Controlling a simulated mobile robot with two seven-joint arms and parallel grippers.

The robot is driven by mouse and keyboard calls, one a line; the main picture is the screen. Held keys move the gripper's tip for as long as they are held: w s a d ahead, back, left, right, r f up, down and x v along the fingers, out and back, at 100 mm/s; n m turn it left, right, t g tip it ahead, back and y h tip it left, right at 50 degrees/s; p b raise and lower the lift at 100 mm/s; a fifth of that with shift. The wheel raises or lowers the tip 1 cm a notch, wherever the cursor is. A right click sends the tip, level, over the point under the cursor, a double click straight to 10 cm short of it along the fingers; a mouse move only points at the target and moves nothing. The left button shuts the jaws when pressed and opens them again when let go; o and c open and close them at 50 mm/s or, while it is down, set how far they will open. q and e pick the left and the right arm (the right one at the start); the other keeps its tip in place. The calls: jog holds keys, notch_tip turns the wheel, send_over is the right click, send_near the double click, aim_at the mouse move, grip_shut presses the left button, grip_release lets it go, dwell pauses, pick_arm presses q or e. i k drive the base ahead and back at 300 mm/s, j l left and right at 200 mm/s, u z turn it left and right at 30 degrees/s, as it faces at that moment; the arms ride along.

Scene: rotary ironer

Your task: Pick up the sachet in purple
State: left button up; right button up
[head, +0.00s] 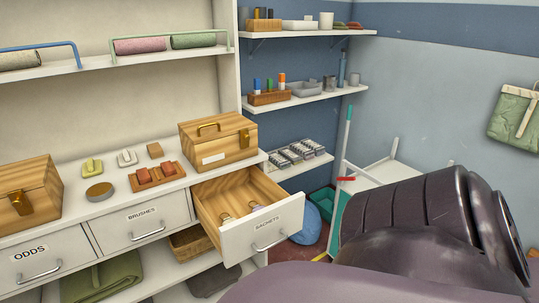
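The drawer labelled SACHETS (266,234) is pulled open below the counter. Inside it, near its front, lies a small pale purple-grey sachet (257,207), partly hidden by the drawer front. A small yellowish-tan sachet (226,218) lies to its left in the same drawer. Both are small in the picture, so details are unclear. Neither of my grippers shows; a large dark purple-grey arm part of mine fills the lower right.
Wooden boxes (217,142) and small blocks stand on the counter above the drawer. The BRUSHES drawer (141,222) and ODDS drawer (43,262) are shut.

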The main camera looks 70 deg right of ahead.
aim_at(257, 208)
jog(key=k+l, duration=0.1)
jog(key=l, duration=0.3)
jog(key=k+l, duration=0.1)
jog(key=l, duration=0.35)
jog(key=k+l, duration=0.1)
jog(key=l, duration=0.3)
jog(key=k+l, duration=0.1)
jog(key=l, duration=0.35)
jog(key=k+l, duration=0.1)
jog(key=l, duration=0.7)
jog(key=k, duration=0.05)
